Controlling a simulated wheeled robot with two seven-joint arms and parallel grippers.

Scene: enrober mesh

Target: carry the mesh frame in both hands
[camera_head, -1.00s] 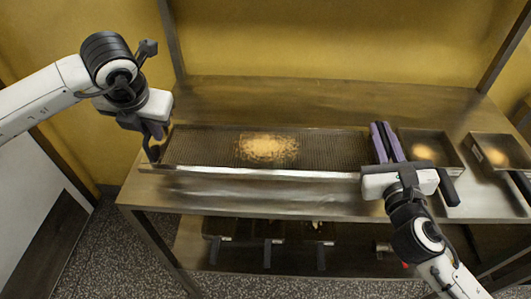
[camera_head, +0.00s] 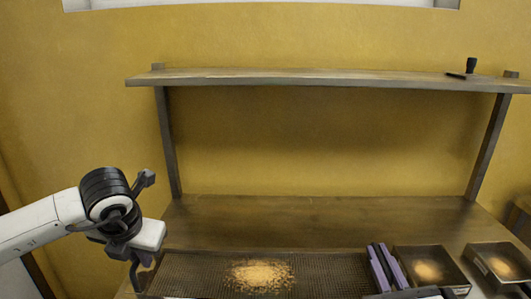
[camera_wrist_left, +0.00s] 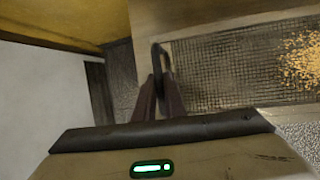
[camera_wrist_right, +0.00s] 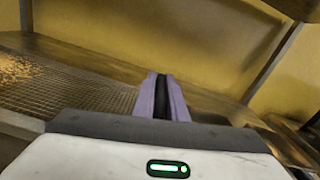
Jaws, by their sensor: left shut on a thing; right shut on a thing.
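The mesh frame (camera_head: 195,272) is a long dark rectangular grid with a patch of golden crumbs in its middle. It appears to lie flat at the front of the bench; its front edge is cut off in the head view. My left gripper (camera_head: 145,268) is at its left end, shut on a dark upright handle (camera_wrist_left: 158,55) there. The mesh (camera_wrist_left: 220,70) runs right from it in the left wrist view. My right gripper (camera_head: 379,250), with purple fingers, is shut at the right end.
Two dark trays with golden contents, a nearer one (camera_head: 456,275) and a farther-right one (camera_head: 478,262), stand right of my right gripper. The bench top (camera_head: 310,215) behind the mesh is clear. A raised shelf (camera_head: 310,77) spans the back, with a small black object (camera_head: 470,67) on it.

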